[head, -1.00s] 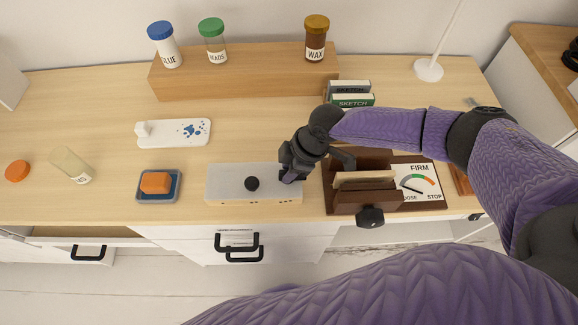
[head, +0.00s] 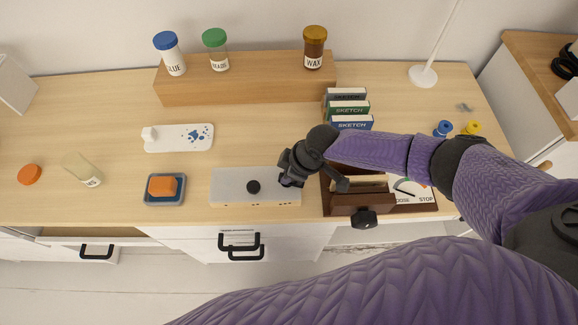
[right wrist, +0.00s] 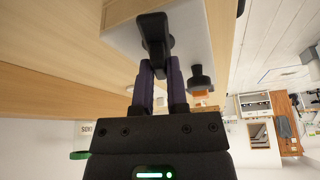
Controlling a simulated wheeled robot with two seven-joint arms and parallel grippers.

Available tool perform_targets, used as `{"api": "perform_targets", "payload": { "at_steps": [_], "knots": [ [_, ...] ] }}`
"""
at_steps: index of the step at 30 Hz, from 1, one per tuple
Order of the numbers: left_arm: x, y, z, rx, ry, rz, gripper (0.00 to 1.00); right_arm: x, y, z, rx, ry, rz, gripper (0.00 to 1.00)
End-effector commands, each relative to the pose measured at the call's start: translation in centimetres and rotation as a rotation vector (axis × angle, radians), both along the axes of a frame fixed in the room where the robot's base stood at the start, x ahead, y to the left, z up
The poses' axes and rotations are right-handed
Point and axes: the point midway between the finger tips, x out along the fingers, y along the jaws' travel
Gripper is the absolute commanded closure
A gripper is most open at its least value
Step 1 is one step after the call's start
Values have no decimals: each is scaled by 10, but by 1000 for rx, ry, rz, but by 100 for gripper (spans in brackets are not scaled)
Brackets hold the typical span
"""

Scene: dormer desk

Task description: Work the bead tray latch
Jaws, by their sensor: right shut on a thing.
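The bead tray is a pale grey, flat box (head: 232,186) with a round black knob (head: 253,187) on top, near the front of the desk. My right gripper (head: 289,180) is at the tray's right end and covers that end in the head view. In the right wrist view, the tray (right wrist: 190,22) is at the top, with its knob (right wrist: 200,78) to the right. There my right gripper's fingers (right wrist: 159,68) are closed on a black latch lever (right wrist: 154,33) at the tray's end. My left gripper is not in view.
A brown wooden box (head: 345,200) with a black front knob (head: 364,219) stands close to the right of the tray. A blue dish (head: 166,201) with an orange block sits to the left. Sketch books (head: 348,109) stand behind my right arm.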

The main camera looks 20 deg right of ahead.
Motion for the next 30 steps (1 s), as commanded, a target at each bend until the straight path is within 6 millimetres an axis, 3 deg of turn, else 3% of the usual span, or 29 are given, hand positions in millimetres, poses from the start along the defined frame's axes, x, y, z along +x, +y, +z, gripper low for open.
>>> {"api": "perform_targets", "payload": {
  "at_steps": [3,15,30],
  "knots": [
    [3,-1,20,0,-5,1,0,-1,1,6,1,2,-110,100],
    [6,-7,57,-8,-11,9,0,-2,3,4,2,3,-491,100],
    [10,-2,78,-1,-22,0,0,-2,5,1,3,3,-952,100]
  ]
}}
